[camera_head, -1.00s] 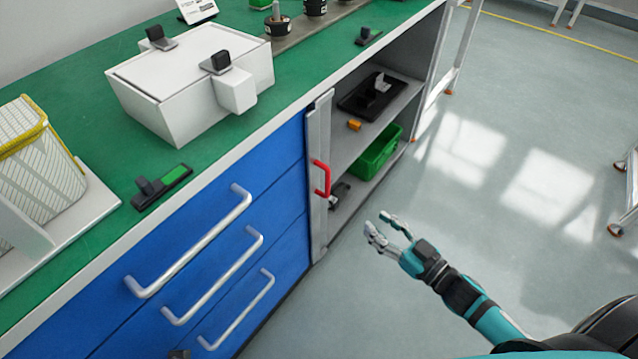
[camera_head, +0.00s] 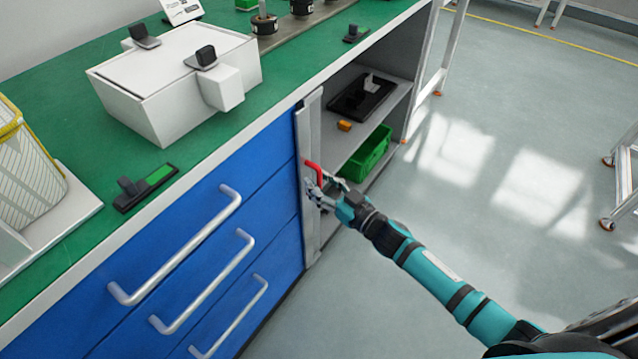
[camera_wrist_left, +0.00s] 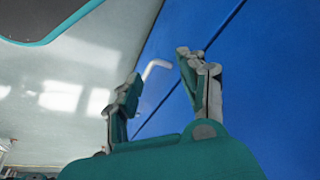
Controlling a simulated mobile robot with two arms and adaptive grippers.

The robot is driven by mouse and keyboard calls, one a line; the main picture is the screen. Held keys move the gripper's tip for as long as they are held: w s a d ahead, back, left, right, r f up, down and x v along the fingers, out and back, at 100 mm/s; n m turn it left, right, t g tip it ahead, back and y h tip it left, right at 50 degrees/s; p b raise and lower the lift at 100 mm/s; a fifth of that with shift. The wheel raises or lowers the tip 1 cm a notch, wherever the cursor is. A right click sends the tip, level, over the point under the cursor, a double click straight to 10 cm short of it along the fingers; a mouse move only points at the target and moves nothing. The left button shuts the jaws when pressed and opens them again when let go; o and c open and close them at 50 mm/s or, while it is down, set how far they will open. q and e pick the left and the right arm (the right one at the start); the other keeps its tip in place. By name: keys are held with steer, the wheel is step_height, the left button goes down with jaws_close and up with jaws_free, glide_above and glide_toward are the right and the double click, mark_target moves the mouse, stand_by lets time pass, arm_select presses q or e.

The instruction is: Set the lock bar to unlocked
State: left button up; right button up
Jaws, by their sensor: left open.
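The lock bar (camera_head: 309,130) appears to be the upright grey bar with a red handle (camera_head: 316,169) at the right edge of the blue drawers. It stands along the drawer fronts, beside the open shelf bay. My right gripper (camera_head: 318,190) is at the lower part of the red handle and covers it. Whether its fingers are closed around the handle cannot be made out.
Three drawer handles (camera_head: 180,255) stick out left of the bar. The shelf bay holds a green bin (camera_head: 368,153), a black tray (camera_head: 360,97) and an orange item (camera_head: 344,126). A white box (camera_head: 160,85) sits on the green worktop.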

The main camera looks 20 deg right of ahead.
steer(key=shift+w+a, duration=0.15)
steer(key=shift+w, duration=0.1)
jaws_close()
steer(key=shift+f, duration=0.1)
stand_by(0.5)
